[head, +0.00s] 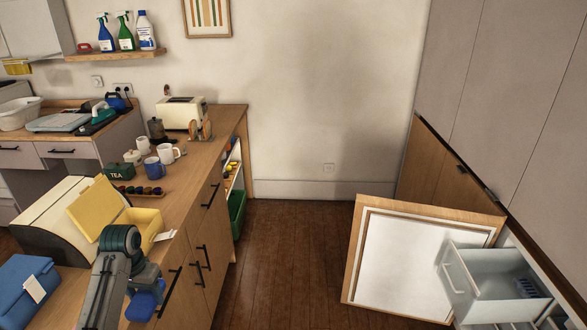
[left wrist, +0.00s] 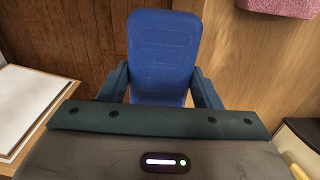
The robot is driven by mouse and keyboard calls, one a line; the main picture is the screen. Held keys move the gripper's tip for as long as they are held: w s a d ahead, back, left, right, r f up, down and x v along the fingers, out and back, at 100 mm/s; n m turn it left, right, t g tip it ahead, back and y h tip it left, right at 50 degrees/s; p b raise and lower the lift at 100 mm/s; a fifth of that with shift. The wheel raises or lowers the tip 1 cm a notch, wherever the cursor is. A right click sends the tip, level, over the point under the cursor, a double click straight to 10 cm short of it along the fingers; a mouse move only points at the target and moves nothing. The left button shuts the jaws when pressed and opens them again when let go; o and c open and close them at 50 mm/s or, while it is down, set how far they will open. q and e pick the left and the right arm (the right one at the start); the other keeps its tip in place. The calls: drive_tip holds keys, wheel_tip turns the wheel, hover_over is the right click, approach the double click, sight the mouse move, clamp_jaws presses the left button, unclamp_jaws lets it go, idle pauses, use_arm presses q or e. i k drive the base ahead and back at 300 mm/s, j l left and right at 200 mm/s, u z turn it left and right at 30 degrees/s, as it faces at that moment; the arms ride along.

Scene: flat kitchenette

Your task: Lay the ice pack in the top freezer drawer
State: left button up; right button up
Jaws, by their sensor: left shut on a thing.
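My left gripper (head: 153,284) is shut on the blue ice pack (head: 142,304) and holds it beside the front of the wooden counter. In the left wrist view the ice pack (left wrist: 163,45) stands up between the two dark fingers of the gripper (left wrist: 161,78). The top freezer drawer (head: 462,272) is a pale bin, pulled out at the lower right, far from the gripper. A blue ribbed thing (head: 527,288) shows inside it. The freezer door (head: 420,262) is open, its white inner panel facing up toward my camera. My right gripper is not in view.
The brown floor (head: 290,255) between counter and freezer is clear. A pinkish thing (left wrist: 278,7) shows in the left wrist view.

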sight(487, 295)
drive_tip(key=z, duration=0.35)
drive_tip(key=i+l+z, duration=0.1)
drive_tip(key=z, duration=0.6)
drive_tip(key=i+l, duration=0.05)
